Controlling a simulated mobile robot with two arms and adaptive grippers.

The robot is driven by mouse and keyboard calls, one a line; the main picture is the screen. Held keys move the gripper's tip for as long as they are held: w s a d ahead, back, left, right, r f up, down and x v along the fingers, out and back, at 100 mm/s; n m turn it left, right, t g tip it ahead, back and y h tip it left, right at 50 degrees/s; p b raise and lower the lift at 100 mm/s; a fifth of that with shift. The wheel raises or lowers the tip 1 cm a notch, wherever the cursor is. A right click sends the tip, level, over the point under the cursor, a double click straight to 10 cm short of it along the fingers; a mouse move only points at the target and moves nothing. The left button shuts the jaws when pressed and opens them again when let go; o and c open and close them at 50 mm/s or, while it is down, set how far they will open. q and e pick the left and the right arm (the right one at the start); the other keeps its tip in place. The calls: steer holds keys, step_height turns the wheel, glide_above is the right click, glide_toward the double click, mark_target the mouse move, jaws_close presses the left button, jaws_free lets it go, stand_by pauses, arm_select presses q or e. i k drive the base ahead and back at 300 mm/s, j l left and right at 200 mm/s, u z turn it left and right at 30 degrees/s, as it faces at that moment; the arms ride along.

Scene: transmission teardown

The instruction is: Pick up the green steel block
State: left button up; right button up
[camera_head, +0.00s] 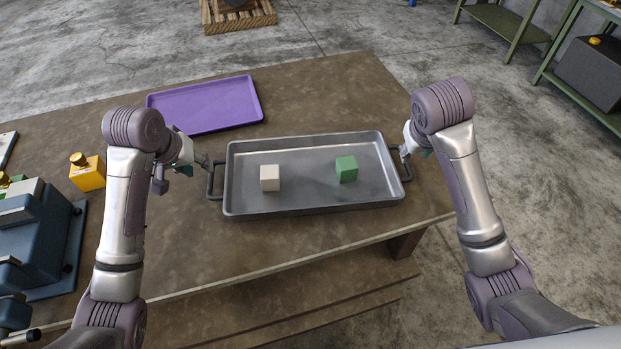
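The green steel block (346,169) sits in the right half of a grey metal tray (310,205) on the table. A pale beige block (270,178) sits in the tray's left half, apart from the green one. My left gripper (206,163) is at the tray's left end, close to the left handle (213,182). My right gripper (403,155) is at the tray's right end, close to the right handle (403,165), and is partly hidden behind my arm. I cannot tell whether either gripper touches or grips its handle. Neither gripper is at the green block.
A purple tray (206,104) lies behind on the table (330,95). At the left stand a yellow box with a knob (88,172) and dark blue machinery (35,240). The table's front and right edges are near the grey tray. Green shelving (510,20) stands back right.

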mark_target(347, 169)
steer(key=k, duration=1)
